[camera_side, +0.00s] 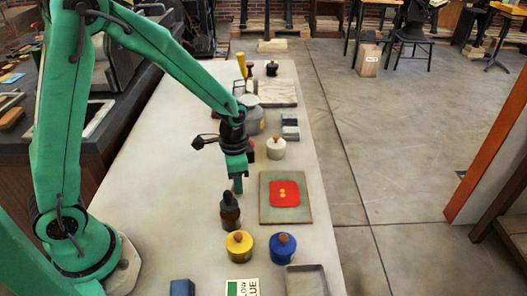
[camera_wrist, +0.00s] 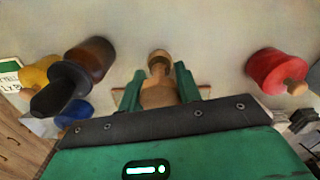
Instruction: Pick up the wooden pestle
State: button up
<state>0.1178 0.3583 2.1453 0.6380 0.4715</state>
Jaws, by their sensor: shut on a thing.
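The wooden pestle (camera_wrist: 160,62) shows in the wrist view as a light brown turned piece with a rounded knob. My gripper (camera_wrist: 159,90) has a green finger on each side of its body and is shut on it. In the side view my gripper (camera_side: 237,186) points down over the pale table, just behind the brown dropper bottle. The pestle cannot be made out clearly there, so its height above the table is hard to tell.
The brown dropper bottle (camera_side: 230,213) stands close by, also seen in the wrist view (camera_wrist: 88,62). Yellow (camera_side: 239,244) and blue (camera_side: 282,247) lidded pots stand in front. A board with a red square (camera_side: 284,194) lies right. A red pot (camera_wrist: 276,72) is near.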

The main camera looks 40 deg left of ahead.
notch_tip(320, 180, up, 9)
jog(key=shift+f, duration=0.15)
dwell(0.4)
dwell(0.4)
